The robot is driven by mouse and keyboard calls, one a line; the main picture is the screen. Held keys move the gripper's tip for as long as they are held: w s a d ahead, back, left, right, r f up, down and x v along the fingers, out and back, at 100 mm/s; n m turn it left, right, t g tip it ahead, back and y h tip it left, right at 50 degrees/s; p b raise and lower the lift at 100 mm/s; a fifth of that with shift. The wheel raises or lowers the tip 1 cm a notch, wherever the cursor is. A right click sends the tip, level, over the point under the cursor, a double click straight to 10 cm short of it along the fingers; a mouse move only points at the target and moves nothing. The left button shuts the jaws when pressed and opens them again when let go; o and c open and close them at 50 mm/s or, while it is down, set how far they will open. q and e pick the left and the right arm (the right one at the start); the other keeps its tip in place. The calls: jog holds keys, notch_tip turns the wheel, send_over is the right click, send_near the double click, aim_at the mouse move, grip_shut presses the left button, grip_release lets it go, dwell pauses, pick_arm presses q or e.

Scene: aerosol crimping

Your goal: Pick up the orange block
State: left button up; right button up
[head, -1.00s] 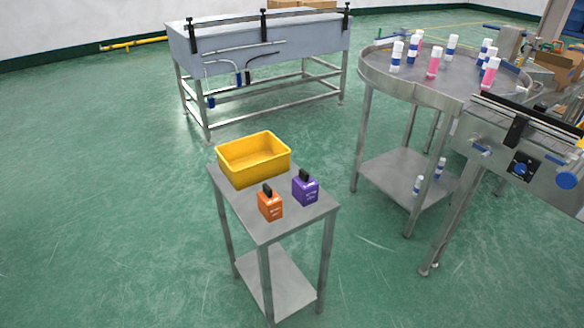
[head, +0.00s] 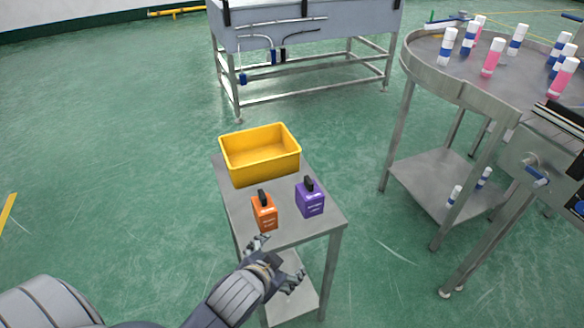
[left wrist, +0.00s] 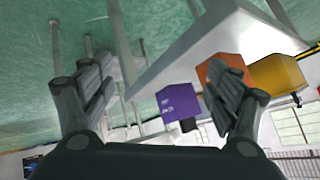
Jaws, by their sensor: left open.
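The orange block (head: 264,213), with a black handle on top, stands upright on the small metal table (head: 290,231), near its front left. My left gripper (head: 275,257) is open and empty in front of the table's near edge, below and apart from the block in the head view. In the left wrist view, which looks upside down, the orange block (left wrist: 222,70) is partly hidden behind the right finger of my left gripper (left wrist: 160,100). My right gripper is not in view.
A purple block (head: 310,199) stands just right of the orange one. A yellow bin (head: 261,165) sits behind them on the same table. A round table (head: 465,93) with several bottles stands to the right. Green floor is clear on the left.

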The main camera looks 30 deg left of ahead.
pick_arm(q)
jog(key=w+d+r+m+t+h, duration=0.15)
jog(key=w+r+m+t, duration=0.25)
jog(key=w+r+t, duration=0.55)
jog(key=w+d+r+m+t+h, duration=0.1)
jog(key=w+d+r+m+h, duration=0.2)
jog(key=r, duration=0.5)
jog(key=w+d+r+m+h, duration=0.1)
jog(key=d+r+m+h, duration=0.35)
jog(key=r+m, duration=0.2)
jog(key=s+d+r+m+g+h, duration=0.1)
jog(key=s+d+m+g+h, duration=0.1)
jog(key=d+m+g+h, duration=0.6)
jog(key=s+d+r+m+g+h, duration=0.25)
jog(key=d+m+g, duration=0.2)
jog(key=m, duration=0.75)
jog(key=m+g+y, duration=0.7)
jog(key=y, duration=1.1)
send_near(264, 208)
jog(key=shift+w+f, duration=0.35)
jog(key=shift+w, duration=0.4)
jog(key=shift+a, duration=0.25)
jog(key=shift+s+f, duration=0.1)
jog(key=shift+f, duration=0.3)
notch_tip(264, 208, down, 10)
jog(key=shift+r+p, duration=0.1)
jog(key=shift+p, duration=0.45)
